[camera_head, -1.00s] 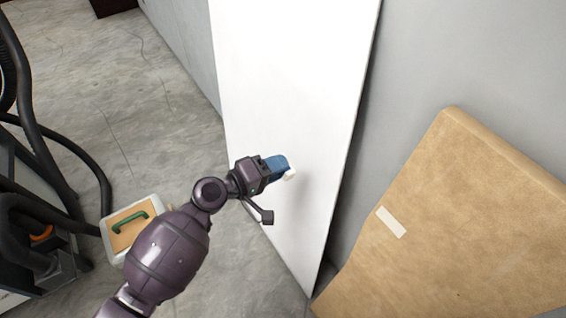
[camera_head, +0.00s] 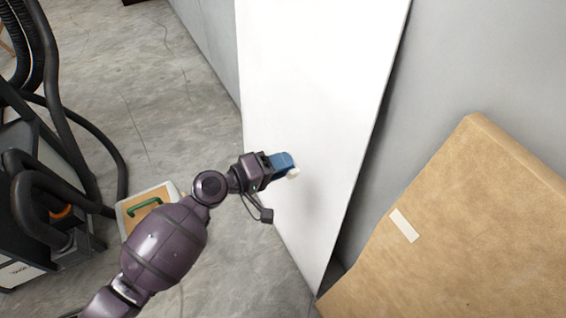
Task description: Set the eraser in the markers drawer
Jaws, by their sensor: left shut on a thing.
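My left gripper (camera_head: 270,167) reaches in from the lower left and is shut on a small blue thing with a whitish end, which looks like the eraser (camera_head: 283,162). The eraser is held in front of the white panel (camera_head: 310,80); I cannot tell whether it touches the panel. The fingers are small and partly hidden by the wrist. No markers drawer can be made out. My right gripper does not show.
A large brown board (camera_head: 480,220) with a pale label leans at the right. A case with a green handle (camera_head: 146,207) stands on the concrete floor (camera_head: 150,100) at the left, partly behind my arm. Black hoses (camera_head: 95,150) and dark equipment fill the left edge.

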